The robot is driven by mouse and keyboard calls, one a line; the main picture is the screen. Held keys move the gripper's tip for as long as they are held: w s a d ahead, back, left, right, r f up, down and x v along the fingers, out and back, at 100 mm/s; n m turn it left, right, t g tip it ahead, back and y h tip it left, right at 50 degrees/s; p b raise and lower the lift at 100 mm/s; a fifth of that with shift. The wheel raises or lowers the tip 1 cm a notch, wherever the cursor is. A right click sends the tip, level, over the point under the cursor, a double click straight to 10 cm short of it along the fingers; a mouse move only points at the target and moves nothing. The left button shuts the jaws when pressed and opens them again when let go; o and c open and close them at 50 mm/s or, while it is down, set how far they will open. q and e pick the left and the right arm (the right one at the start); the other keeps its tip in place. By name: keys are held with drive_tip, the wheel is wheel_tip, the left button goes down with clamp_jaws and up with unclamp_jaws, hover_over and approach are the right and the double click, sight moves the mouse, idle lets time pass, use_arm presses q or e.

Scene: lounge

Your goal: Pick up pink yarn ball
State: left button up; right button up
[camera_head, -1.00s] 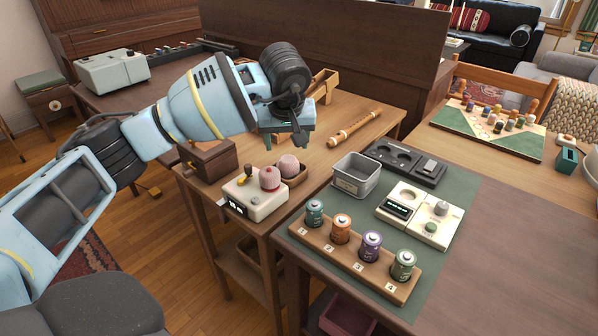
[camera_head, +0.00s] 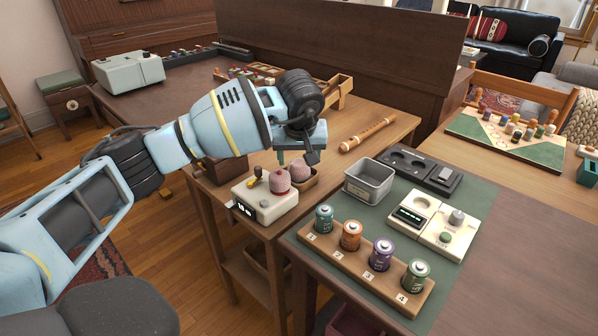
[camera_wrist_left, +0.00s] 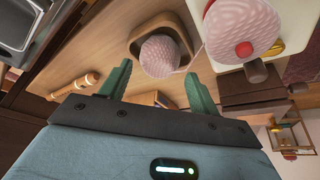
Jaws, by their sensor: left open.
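A pink yarn ball (camera_head: 300,170) rests in a small wooden bowl (camera_head: 313,178) on the wooden side table. My left gripper (camera_head: 296,157) is open and points down just above the bowl. In the left wrist view, the bowl's ball (camera_wrist_left: 160,56) shows beyond and between the open green fingers (camera_wrist_left: 158,78), with nothing held. The device's ball (camera_wrist_left: 243,28) is outside the right finger. My right gripper is out of view.
A wooden flute (camera_head: 367,135) lies on the same table. A grey metal bin (camera_head: 369,182) and a rack of several batteries (camera_head: 365,268) stand on the green mat to the right. A dark wooden box (camera_head: 222,170) is left of the device.

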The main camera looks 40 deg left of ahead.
sight(299, 164)
use_arm(q)
drive_tip(key=x, duration=0.3)
drive_tip(key=shift+f, duration=0.1)
drive_tip(key=c, duration=0.8)
wheel_tip(299, 164, up, 10)
drive_tip(key=shift+r+p, duration=0.1)
drive_tip(key=shift+p, duration=0.4)
drive_tip(key=shift+c, duration=0.2)
